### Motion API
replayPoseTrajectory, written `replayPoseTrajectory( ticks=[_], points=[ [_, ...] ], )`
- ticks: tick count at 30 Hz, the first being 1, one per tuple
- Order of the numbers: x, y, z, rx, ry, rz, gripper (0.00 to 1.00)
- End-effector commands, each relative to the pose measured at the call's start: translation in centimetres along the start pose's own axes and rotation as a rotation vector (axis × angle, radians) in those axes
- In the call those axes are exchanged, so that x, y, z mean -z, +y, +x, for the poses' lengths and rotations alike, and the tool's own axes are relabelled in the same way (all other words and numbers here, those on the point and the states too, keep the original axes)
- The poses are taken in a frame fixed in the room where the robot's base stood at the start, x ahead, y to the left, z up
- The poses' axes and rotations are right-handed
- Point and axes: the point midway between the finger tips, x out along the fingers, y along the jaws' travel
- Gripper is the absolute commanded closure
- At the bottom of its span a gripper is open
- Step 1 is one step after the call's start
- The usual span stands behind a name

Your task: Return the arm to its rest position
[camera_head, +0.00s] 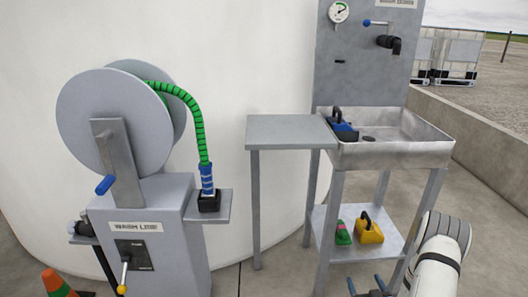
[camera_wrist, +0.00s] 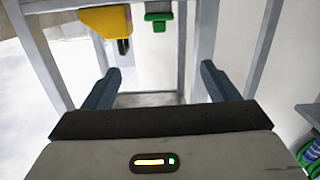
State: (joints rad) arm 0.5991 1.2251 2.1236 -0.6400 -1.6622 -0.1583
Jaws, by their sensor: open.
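My gripper (camera_head: 370,287) shows at the bottom edge of the head view, low in front of the sink stand, with my white arm to its right. In the wrist view the two dark blue fingers of my gripper (camera_wrist: 160,83) are spread wide apart with nothing between them. A yellow handled item (camera_head: 369,228) and a green item (camera_head: 343,233) rest on the stand's lower shelf (camera_head: 378,248), beyond the gripper. The yellow item (camera_wrist: 108,20) and the green item (camera_wrist: 158,20) also show at the top of the wrist view, apart from the fingers.
A steel sink (camera_head: 400,155) with a blue-and-black item (camera_head: 342,125) stands above the shelf, next to a grey side table (camera_head: 290,130). A hose reel (camera_head: 105,120) with a green hose (camera_head: 192,105) stands at the left. A traffic cone (camera_head: 56,284) is at the lower left. A low concrete wall (camera_head: 480,150) runs along the right.

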Motion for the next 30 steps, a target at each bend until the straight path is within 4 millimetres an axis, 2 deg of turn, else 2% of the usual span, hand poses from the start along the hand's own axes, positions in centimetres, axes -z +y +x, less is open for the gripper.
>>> replayPoseTrajectory(
  ticks=[1,8,11,14,16,20,26,30],
  points=[
    [1.5,-0.1,0.4,0.006,-0.013,-0.011,0.19],
    [6.4,-0.3,2.2,0.021,-0.113,-0.057,0.19],
    [9.5,-0.4,3.0,0.022,-0.171,-0.083,0.19],
    [13.9,-0.6,3.6,0.02,-0.246,-0.113,0.19],
    [17.5,-0.9,3.9,0.014,-0.307,-0.132,0.19],
    [24.0,-1.6,3.5,-0.005,-0.424,-0.157,0.19],
    [33.9,-3.4,1.1,-0.042,-0.596,-0.166,0.19],
    [40.5,-5.0,-2.0,-0.067,-0.71,-0.151,0.19]
  ],
)
